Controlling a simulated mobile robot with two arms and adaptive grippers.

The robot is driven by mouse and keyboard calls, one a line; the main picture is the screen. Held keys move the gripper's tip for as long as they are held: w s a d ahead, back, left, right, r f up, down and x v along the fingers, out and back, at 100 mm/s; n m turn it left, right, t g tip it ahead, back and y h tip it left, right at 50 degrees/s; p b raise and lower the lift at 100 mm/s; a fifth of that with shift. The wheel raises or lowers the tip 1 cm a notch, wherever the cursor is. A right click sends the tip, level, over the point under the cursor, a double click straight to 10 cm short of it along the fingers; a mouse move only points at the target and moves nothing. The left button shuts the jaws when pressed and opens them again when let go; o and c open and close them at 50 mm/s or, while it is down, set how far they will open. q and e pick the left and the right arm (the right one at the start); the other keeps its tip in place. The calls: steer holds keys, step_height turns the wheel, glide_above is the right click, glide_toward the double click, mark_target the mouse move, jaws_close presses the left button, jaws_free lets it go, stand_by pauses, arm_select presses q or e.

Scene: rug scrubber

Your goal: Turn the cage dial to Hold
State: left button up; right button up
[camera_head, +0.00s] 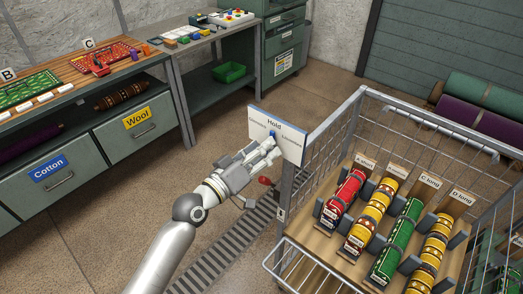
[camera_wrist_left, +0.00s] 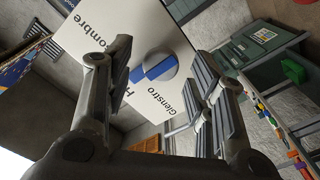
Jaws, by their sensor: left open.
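The cage dial (camera_wrist_left: 155,68) is a round grey knob with a blue bar across it, on a white panel (camera_wrist_left: 185,45) with dark lettering. In the head view the panel (camera_head: 292,151) hangs at the near left corner of the wire cage, with "Hold" at its top and smaller labels to either side. The dial's blue part (camera_head: 272,134) just shows above my gripper. My left gripper (camera_head: 268,153) is open and empty in front of the panel. In the left wrist view its fingers stand on either side of the dial, apart from it. The "Hold" label is mostly hidden there, so I cannot tell which label the bar points at.
The wire cage (camera_head: 340,118) stands to the right and holds several patterned rolls on a wooden base. A bench (camera_head: 95,70) with drawers is at the left. A green bin (camera_head: 229,72) sits on a low shelf. A floor grate (camera_head: 232,240) lies beside my arm.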

arm_select(q)
steer(key=v, duration=1.1)
steer(key=shift+s+a, duration=0.25)
steer(key=shift+a, duration=0.05)
